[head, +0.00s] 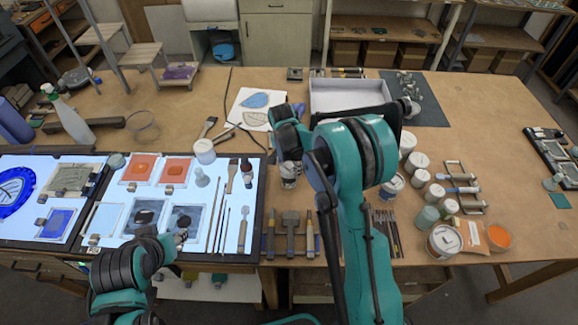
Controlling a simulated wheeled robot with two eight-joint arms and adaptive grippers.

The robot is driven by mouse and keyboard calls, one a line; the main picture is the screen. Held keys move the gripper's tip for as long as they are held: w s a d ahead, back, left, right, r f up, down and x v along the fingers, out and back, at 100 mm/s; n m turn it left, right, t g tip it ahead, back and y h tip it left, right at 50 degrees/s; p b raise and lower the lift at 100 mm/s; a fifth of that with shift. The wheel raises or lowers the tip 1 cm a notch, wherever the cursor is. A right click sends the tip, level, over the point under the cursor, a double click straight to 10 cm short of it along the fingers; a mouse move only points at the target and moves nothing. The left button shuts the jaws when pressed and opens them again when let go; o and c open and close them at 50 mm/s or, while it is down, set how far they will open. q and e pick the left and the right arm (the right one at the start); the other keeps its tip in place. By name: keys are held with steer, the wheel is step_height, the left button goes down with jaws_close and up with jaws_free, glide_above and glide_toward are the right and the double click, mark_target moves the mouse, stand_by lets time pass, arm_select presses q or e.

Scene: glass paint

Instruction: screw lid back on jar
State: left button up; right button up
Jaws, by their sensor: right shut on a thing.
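A small glass jar (289,183) stands on the brown table just right of the light panel. My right gripper (289,163) points down at the top of this jar and is shut on what appears to be its lid. The lid is mostly hidden by the gripper, so I cannot tell how it sits on the rim. My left gripper (181,238) is low over the front of the light panel, apart from the jar. Its fingers are too small and covered to tell whether they are open.
The lit panel (255,215) holds glass pieces, brushes and paint samples. A white-lidded jar (204,151) stands at its back edge. Tools (291,228) lie in front of the jar. Several paint jars (444,240) stand at right. A white tray (345,95) is behind.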

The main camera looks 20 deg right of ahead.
steer(key=shift+f, duration=0.1)
stand_by(0.6)
steer(key=shift+b, duration=0.3)
steer(key=m, duration=0.2)
steer(key=shift+f+m+b, duration=0.15)
steer(key=shift+m+b, duration=0.15)
steer(key=shift+b, duration=0.1)
steer(key=shift+m+g, duration=0.3)
steer(key=shift+m, duration=1)
steer(key=shift+m+b, duration=0.6)
steer(key=shift+m, duration=0.3)
steer(key=m, duration=0.2)
steer(key=shift+m+g+b, duration=0.3)
steer(key=shift+m, duration=0.4)
